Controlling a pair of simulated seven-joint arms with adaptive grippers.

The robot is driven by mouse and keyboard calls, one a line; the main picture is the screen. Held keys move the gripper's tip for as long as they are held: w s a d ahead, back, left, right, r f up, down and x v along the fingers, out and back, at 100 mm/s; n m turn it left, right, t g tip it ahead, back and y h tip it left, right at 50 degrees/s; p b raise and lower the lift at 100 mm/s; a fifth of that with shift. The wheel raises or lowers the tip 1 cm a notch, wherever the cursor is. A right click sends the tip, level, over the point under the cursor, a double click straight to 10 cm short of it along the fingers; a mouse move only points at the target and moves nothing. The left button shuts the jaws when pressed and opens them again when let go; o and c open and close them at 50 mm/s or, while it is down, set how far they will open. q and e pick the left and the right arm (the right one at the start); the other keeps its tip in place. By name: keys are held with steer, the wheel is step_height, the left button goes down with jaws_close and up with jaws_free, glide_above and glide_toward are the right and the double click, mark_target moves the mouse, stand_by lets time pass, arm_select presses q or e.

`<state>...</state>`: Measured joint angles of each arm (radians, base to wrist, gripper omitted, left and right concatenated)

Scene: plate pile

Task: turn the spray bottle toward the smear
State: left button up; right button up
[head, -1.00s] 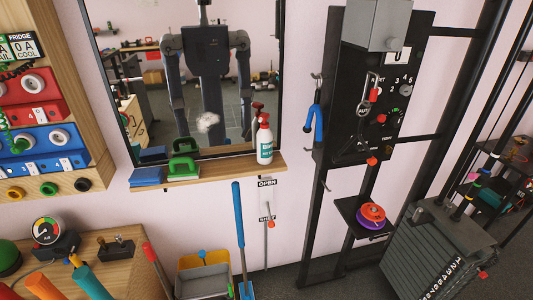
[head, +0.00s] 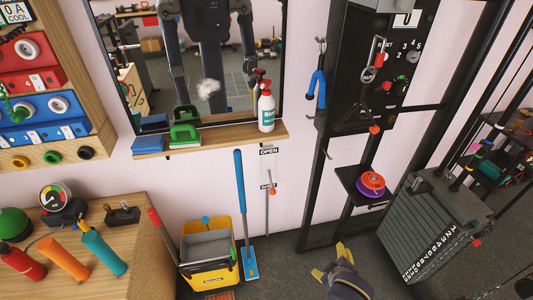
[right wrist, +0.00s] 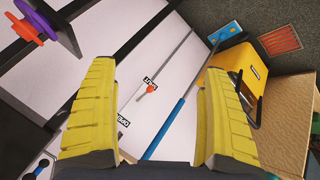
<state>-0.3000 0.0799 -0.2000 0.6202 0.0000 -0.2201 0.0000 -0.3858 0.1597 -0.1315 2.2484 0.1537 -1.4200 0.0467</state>
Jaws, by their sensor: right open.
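The white spray bottle (head: 266,110) with a red trigger head stands upright near the right end of the wooden shelf (head: 225,138) under the mirror. The whitish smear (head: 208,89) is on the mirror (head: 190,60), up and to the left of the bottle. My right gripper (head: 328,266) shows at the bottom of the head view, well below the shelf and apart from the bottle. In the right wrist view its yellow fingers (right wrist: 150,115) are spread with nothing between them. My left gripper is not in view.
A green-handled tool (head: 185,128) and a blue block (head: 150,145) lie on the shelf left of the bottle. A blue-handled mop (head: 240,200) leans below, beside a yellow bucket (head: 210,272). A black panel (head: 370,70) stands right of the mirror.

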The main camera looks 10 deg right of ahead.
steer(key=w+a+r+m+t+y, duration=0.1)
steer(key=w+a+r+t+y, duration=0.1)
steer(key=w+r, duration=0.75)
steer(key=w+a+r+t+y, duration=0.25)
steer(key=w+r, duration=0.45)
steer(key=w, duration=0.6)
steer(key=m+y, duration=0.1)
steer(key=y, duration=0.3)
glide_toward(266, 110)
steer(key=shift+t, duration=0.45)
steer(key=w+f, duration=0.2)
steer(key=w, duration=0.1)
steer(key=w+a+f, duration=0.1)
steer(key=w, duration=0.1)
steer(key=shift+f, duration=0.25)
steer(key=shift+d+x, duration=0.1)
steer(key=shift+x, duration=1.7)
steer(key=shift+d+x, duration=0.15)
steer(key=shift+x, duration=1.7)
steer(key=shift+c, duration=0.2)
steer(key=c, duration=1.5)
steer(key=shift+w, duration=0.1)
steer(key=shift+c, duration=0.7)
steer(key=shift+r, duration=0.15)
